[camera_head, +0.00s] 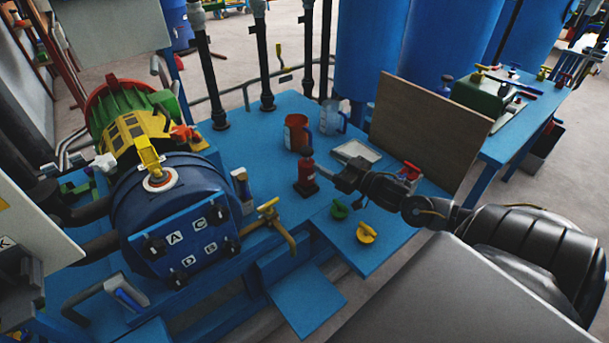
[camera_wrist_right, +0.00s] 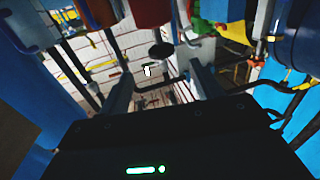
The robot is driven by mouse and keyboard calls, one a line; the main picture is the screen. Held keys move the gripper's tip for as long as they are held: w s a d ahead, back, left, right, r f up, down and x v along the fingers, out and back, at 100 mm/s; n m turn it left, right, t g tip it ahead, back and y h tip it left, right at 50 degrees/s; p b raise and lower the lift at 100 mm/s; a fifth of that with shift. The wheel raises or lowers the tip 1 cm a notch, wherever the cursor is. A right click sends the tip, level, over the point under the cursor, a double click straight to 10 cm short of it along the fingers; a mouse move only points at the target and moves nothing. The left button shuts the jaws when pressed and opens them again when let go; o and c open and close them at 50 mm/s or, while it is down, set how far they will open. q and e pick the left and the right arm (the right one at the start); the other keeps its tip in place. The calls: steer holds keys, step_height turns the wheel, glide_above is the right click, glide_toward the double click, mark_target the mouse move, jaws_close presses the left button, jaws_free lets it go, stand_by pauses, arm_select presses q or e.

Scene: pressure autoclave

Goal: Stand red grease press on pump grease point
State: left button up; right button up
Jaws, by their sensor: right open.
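The red grease press (camera_head: 306,170) stands upright on the blue table, with a dark lower part. My right gripper (camera_head: 328,175) is just to its right in the head view, with its fingers pointing at it. In the right wrist view the two fingers of this gripper (camera_wrist_right: 162,88) are spread apart, with nothing visibly held between them. Whether a finger touches the press cannot be told. The pump grease point cannot be picked out with certainty. My left gripper is not in view.
Green (camera_head: 340,209) and yellow (camera_head: 366,232) knobbed pieces lie in front. A brown board (camera_head: 430,128) rises at right. A blue vessel (camera_head: 178,218) with lettered labels stands left.

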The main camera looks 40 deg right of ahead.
mark_target(312, 153)
steer(key=shift+w+a, duration=0.2)
steer(key=shift+w, duration=0.65)
steer(key=shift+w+a, duration=0.15)
steer(key=shift+w, duration=0.75)
steer(key=shift+w+a, duration=0.2)
steer(key=shift+w, duration=0.65)
steer(key=shift+w+a, duration=0.1)
steer(key=shift+w, duration=0.35)
steer(key=shift+w+a+f+b, duration=0.15)
steer(key=shift+w+a, duration=0.1)
steer(key=shift+w, duration=0.8)
steer(key=shift+w+a+f+b, duration=0.1)
steer(key=shift+w+a+b, duration=0.1)
steer(key=shift+w, duration=0.8)
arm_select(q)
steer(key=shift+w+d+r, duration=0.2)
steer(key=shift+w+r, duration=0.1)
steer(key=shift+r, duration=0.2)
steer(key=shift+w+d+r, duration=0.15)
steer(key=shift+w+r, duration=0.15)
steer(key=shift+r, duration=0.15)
arm_select(e)
steer(key=shift+c, duration=0.5)
